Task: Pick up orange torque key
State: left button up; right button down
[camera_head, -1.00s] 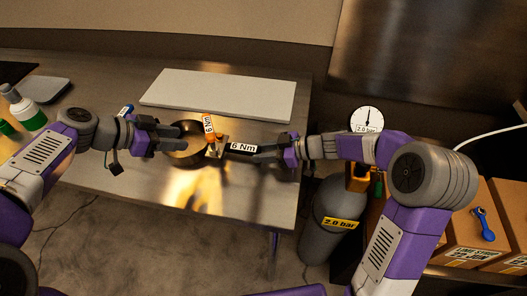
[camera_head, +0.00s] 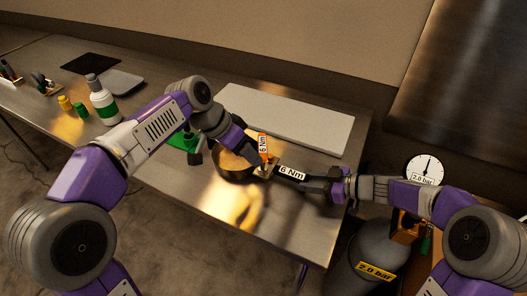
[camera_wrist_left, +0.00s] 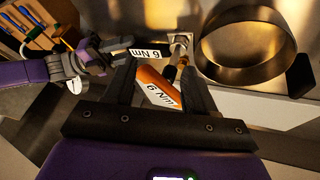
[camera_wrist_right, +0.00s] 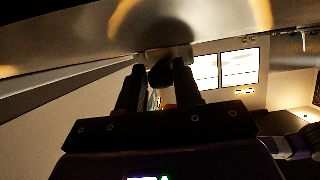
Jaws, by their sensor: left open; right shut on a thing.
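The orange torque key (camera_head: 263,146) stands upright by a small metal block on the bench, with a white "6 Nm" label. In the left wrist view the orange key (camera_wrist_left: 150,82) lies between the fingers of my left gripper (camera_wrist_left: 158,75), which is open. In the head view my left gripper (camera_head: 248,153) is beside the key. My right gripper (camera_head: 314,185) is shut on a black handle (camera_head: 291,173) with its own "6 Nm" label. This black handle also shows in the left wrist view (camera_wrist_left: 142,53), reaching toward the block.
A round metal pan or ring (camera_head: 228,174) sits left of the block. A pale flat slab (camera_head: 290,118) lies behind. A bottle (camera_head: 102,101) and a grey scale-like plate (camera_head: 122,82) are at the left. A gauge (camera_head: 425,168) and grey cylinder (camera_head: 366,248) stand right of the bench.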

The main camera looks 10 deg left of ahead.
aim_at(263, 144)
pick_arm(q)
jog(key=d+r+n+y, duration=0.1)
jog(key=n, duration=0.1)
jog(key=d+r+n+t+y, duration=0.1)
jog(key=r+n+y, duration=0.1)
jog(key=n, duration=0.1)
jog(key=w+d+r+n+y, duration=0.1)
jog(key=r+n+y, duration=0.1)
jog(key=shift+w+d+r+n+t, duration=0.1)
jog(key=shift+d+n+t, duration=0.2)
jog(key=shift+d+n, duration=0.1)
jog(key=shift+w+d+r+n+t+y, duration=0.15)
jog(key=shift+r+n+t+y, duration=0.1)
jog(key=shift+r+n, duration=0.2)
jog(key=shift+d+r+n+t+y, duration=0.15)
jog(key=shift+r+n+y, duration=0.15)
jog(key=shift+n, duration=0.25)
jog(key=x, duration=0.6)
jog(key=shift+w+f, duration=0.15)
jog(key=shift+s+x, duration=0.15)
jog(key=shift+x, duration=1.2)
jog(key=shift+s+x, duration=0.15)
jog(key=shift+x, duration=1.2)
jog(key=shift+a+f, duration=0.15)
jog(key=shift+c, duration=0.3)
grip_shut()
